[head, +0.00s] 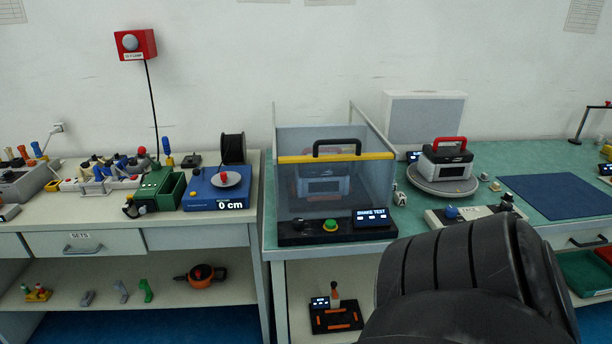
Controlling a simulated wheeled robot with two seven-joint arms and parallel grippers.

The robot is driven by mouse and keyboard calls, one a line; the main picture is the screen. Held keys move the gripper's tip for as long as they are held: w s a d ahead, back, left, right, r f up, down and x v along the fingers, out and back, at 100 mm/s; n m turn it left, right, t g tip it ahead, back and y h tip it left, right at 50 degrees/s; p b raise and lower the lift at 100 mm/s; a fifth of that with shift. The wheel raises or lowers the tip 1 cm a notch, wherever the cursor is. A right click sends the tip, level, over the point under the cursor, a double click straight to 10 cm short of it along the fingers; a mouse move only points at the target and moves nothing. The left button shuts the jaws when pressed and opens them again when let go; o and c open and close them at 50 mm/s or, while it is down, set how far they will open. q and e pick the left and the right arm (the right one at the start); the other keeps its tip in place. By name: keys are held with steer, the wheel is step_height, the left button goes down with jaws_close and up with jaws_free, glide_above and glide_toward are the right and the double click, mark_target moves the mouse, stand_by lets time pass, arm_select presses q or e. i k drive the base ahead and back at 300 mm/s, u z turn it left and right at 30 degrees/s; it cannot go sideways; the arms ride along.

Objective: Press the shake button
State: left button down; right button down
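The shake test station stands on the green bench in the head view. Its black front panel (292,233) carries a green button (330,224) with a yellow ring, a dark knob (300,224) and a small screen (371,217) reading "SHAKE TEST". Behind the panel is a clear enclosure (284,190) with a yellow bar (336,157) across its front. Neither gripper shows; a black link of my arm fills the lower right.
A similar unit with a red handle (447,162) sits on a round grey turntable (440,187) to the right. A panel with a blue knob (451,212) stands in front of it. A blue mat (556,196) lies farther right. The left bench holds a blue device (205,195) reading "0 cm".

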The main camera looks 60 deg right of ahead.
mark_target(330, 224)
steer(key=z, duration=1.05)
steer(key=i, duration=1.45)
steer(key=z, duration=1.5)
